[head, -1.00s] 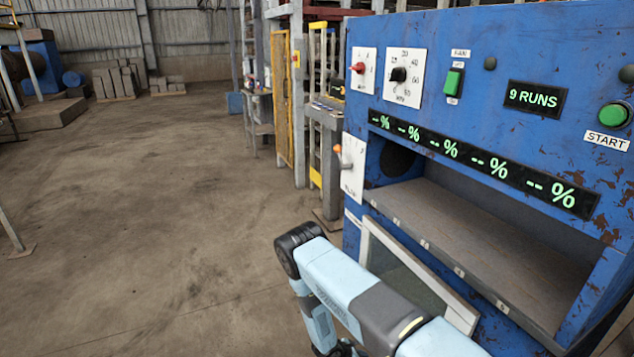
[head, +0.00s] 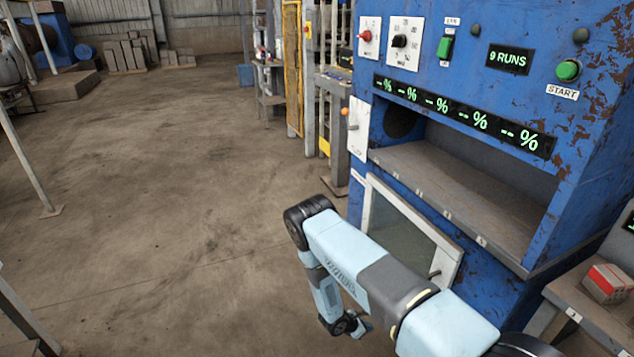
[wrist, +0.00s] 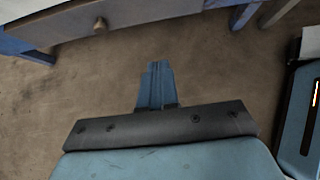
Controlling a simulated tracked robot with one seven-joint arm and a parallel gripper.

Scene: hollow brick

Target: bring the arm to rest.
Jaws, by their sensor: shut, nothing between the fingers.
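My arm is bent in front of the blue machine (head: 585,150), with its forearm hanging down over the floor. In the wrist view my gripper (wrist: 158,68) is shut, its blue fingers together with nothing between them. It points at bare brown floor. In the head view the gripper (head: 362,330) shows only partly, low beyond the elbow, and touches nothing that I can see.
The machine has an empty shelf (head: 440,180) and a framed window (head: 400,240) close by my arm. At right a bench (head: 590,310) holds a red and white block (head: 606,284). Open floor (head: 180,200) lies to the left.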

